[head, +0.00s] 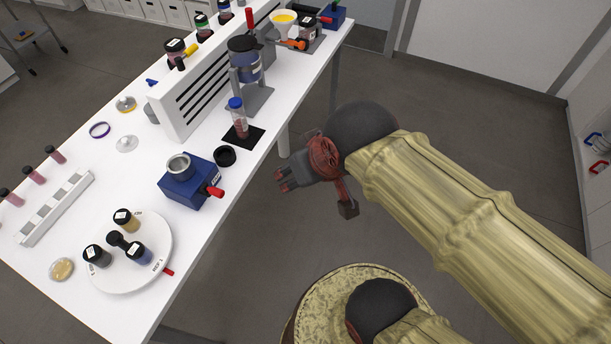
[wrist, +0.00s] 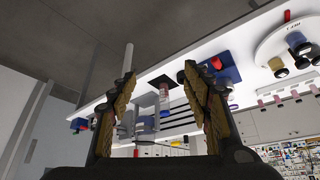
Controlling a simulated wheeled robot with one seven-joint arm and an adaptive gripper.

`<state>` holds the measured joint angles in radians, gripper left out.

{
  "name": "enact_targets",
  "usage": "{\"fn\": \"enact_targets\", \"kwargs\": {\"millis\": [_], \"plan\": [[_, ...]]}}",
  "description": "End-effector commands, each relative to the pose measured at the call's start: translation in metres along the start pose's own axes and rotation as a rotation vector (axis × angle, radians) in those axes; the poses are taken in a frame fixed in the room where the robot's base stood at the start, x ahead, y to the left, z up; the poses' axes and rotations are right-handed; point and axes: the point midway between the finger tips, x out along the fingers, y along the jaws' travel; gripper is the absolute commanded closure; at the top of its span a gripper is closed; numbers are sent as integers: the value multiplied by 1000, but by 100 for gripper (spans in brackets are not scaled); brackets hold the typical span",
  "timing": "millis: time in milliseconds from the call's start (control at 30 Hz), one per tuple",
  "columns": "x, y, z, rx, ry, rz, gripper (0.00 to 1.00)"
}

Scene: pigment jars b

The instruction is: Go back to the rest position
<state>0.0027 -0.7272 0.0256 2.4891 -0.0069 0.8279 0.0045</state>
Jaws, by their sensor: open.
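My gripper (head: 283,180) is at the middle of the head view, beyond the right edge of the white bench, over open floor. In the wrist view its two fingers (wrist: 155,110) stand wide apart with nothing between them. My arm, in a tan sleeve, reaches in from the lower right of the head view.
The white bench (head: 75,220) fills the left. Near its edge are a blue block (head: 178,187) with a red handle, a blue-capped tube (head: 239,118) on a black mat, a grey stand (head: 255,98) and a round white turntable (head: 150,225) with jars. Grey floor (head: 250,260) is open beside it.

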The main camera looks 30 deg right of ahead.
Motion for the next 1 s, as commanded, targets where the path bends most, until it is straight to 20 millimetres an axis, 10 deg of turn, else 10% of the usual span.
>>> {"fn": "enact_targets", "kwargs": {"millis": [1000], "plan": [[-12, -2, 16, -2, -35, -6, 51]]}}
